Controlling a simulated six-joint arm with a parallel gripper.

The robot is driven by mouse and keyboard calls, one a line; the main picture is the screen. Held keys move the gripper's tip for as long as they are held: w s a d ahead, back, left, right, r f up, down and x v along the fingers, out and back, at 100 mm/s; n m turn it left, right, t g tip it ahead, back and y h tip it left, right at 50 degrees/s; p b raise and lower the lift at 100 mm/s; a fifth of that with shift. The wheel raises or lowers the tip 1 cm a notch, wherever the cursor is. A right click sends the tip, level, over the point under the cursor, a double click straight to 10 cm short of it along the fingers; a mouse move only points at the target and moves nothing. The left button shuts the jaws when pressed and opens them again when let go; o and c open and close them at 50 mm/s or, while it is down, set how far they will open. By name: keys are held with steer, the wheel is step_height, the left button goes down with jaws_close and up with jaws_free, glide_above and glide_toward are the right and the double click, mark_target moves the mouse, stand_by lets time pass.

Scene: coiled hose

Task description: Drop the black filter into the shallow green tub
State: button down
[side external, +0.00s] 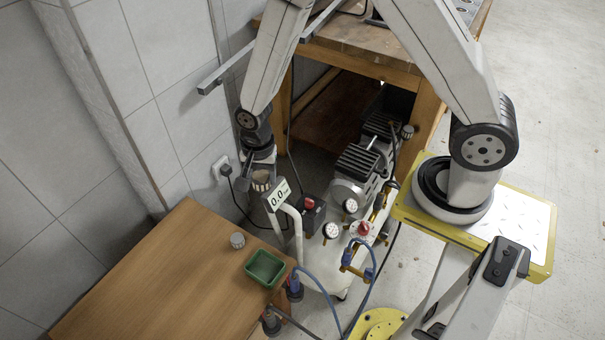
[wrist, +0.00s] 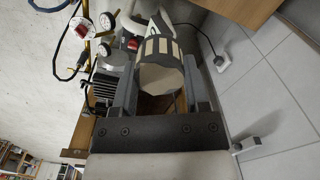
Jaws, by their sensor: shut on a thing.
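My gripper (side external: 259,177) hangs in the air beside the grey wall, behind the wooden table. It is shut on the filter (side external: 261,184), a short cylinder with a dark side, pale panels and a beige end. In the wrist view the filter (wrist: 160,72) sits between the two fingers of my gripper (wrist: 161,85). The shallow green tub (side external: 265,268) stands on the table near its right edge, in front of and below my gripper. Its visible inside looks empty.
A small grey cylinder (side external: 237,240) stands on the table (side external: 165,285) behind the tub. The table's left part is clear.

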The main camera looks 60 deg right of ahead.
steer(key=a+f, duration=0.3)
steer(key=f, duration=1.8)
steer(key=shift+s+a+f+n, duration=0.15)
steer(key=shift+s+n, duration=0.15)
steer(key=shift+s, duration=0.15)
steer(key=shift+f, duration=0.15)
steer(key=shift+f, duration=2.85)
jaws_free()
steer(key=shift+r, duration=0.15)
